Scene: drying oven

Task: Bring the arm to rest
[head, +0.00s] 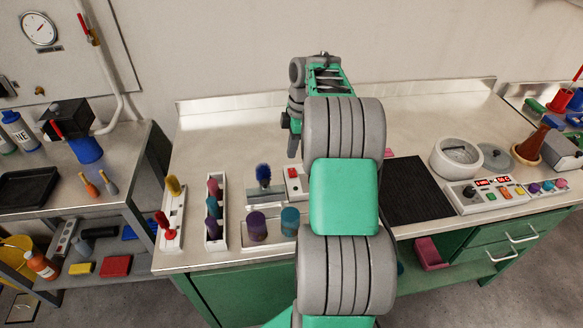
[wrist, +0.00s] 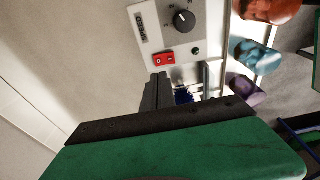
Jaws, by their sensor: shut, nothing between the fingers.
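My arm reaches out over the bench (head: 400,112) in the head view, with its green and grey links across the middle of the picture. My gripper (head: 292,148) hangs at the far end, pointing down above the bench, left of the arm. In the wrist view the fingers of my gripper (wrist: 157,92) are together and empty. A control box with a black knob and a red switch (wrist: 164,58) lies beyond them. The same box shows partly in the head view (head: 293,183), with my arm hiding its right side.
Several coloured jars, including a purple jar (head: 256,226) and a teal jar (head: 290,221), stand left of my arm near the front edge. A black mat (head: 418,190), a white round vessel (head: 456,157) and a button panel (head: 490,193) are on the right. The bench's back is clear.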

